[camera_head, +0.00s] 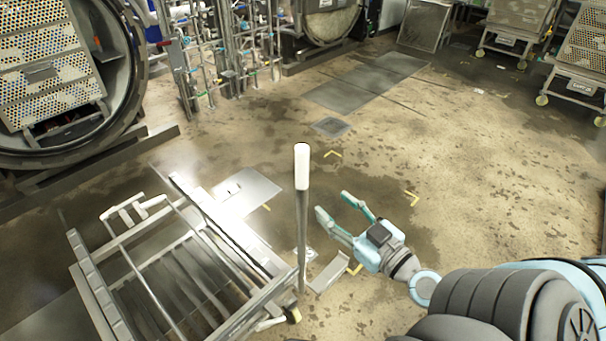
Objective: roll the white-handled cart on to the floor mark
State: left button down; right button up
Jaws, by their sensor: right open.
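The cart (102,287) is a low metal frame with slats, at the lower left. Its upright post carries a white handle (302,166) at the cart's right side. The floor mark shows as yellow corner brackets (412,197) on the wet floor, to the right of the cart and around the area behind the post. My right gripper (332,204) is open and empty, its fingers pointing up and left, just right of the post and apart from it in the picture. My left gripper is out of view.
A round autoclave opening (122,75) holding perforated crates stands at the upper left. Pipes and valves (230,45) stand at the back. Other wheeled carts (577,80) stand at the upper right. The floor (480,190) on the right is open and clear.

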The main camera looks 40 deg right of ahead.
aim_at(306, 174)
jog(key=w, duration=0.3)
jog(key=w+d+m+b, duration=0.1)
jog(key=w, duration=0.2)
jog(key=w+m+b, duration=0.1)
jog(key=w, duration=0.2)
jog(key=shift+d+r+h, duration=0.15)
jog(key=shift+d+h, duration=0.15)
jog(key=shift+d, duration=0.05)
jog(key=w+p, duration=0.1)
jog(key=w, duration=0.3)
jog(key=shift+w+r+p, duration=0.15)
jog(key=shift+w+p, duration=0.1)
jog(key=shift+p, duration=0.05)
jog(key=shift+w, duration=0.25)
grip_shut()
